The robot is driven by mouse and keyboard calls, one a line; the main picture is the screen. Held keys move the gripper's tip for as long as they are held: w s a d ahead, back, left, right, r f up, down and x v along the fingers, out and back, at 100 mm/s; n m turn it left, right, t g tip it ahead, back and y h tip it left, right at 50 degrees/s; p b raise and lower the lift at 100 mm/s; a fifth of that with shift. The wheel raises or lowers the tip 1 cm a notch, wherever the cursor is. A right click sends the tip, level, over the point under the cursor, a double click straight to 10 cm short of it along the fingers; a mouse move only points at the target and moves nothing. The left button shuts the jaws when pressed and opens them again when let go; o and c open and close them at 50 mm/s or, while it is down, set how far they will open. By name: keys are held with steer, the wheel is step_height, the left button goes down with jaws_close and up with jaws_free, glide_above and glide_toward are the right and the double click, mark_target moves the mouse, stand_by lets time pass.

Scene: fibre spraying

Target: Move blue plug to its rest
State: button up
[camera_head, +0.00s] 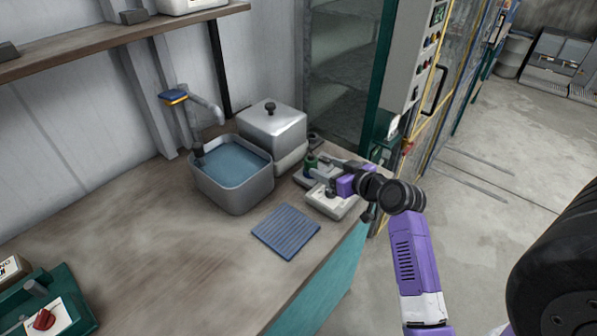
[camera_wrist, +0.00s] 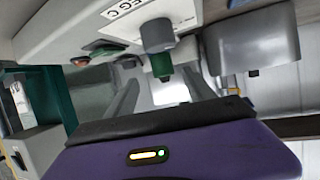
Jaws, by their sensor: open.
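I cannot make out a blue plug for certain in either view. My gripper (camera_head: 322,172) is at the right end of the workbench, over a pale low unit (camera_head: 333,203). In the wrist view my gripper (camera_wrist: 165,92) has its two grey fingers apart with a gap between them. A grey-topped green fitting (camera_wrist: 158,48) shows just beyond the fingers, roughly in line with the gap. A green piece (camera_head: 310,161) beside the gripper in the head view looks like the same fitting. Whether the fingers touch it cannot be told. My arm hides part of the pale unit.
A lidded metal box (camera_head: 273,126) is near. A blue ribbed mat (camera_head: 286,231) lies in front. The left bench is mostly clear.

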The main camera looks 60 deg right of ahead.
mark_target(315, 165)
steer(key=shift+w+a+f, duration=0.1)
steer(key=shift+w+f, duration=0.2)
steer(key=shift+w, duration=0.2)
steer(key=p+x, duration=0.1)
steer(key=x, duration=0.1)
steer(key=shift+w, duration=0.25)
steer(key=shift+p+x, duration=0.5)
steer(key=shift+x, duration=1.8)
steer(key=shift+s, duration=0.15)
jaws_close()
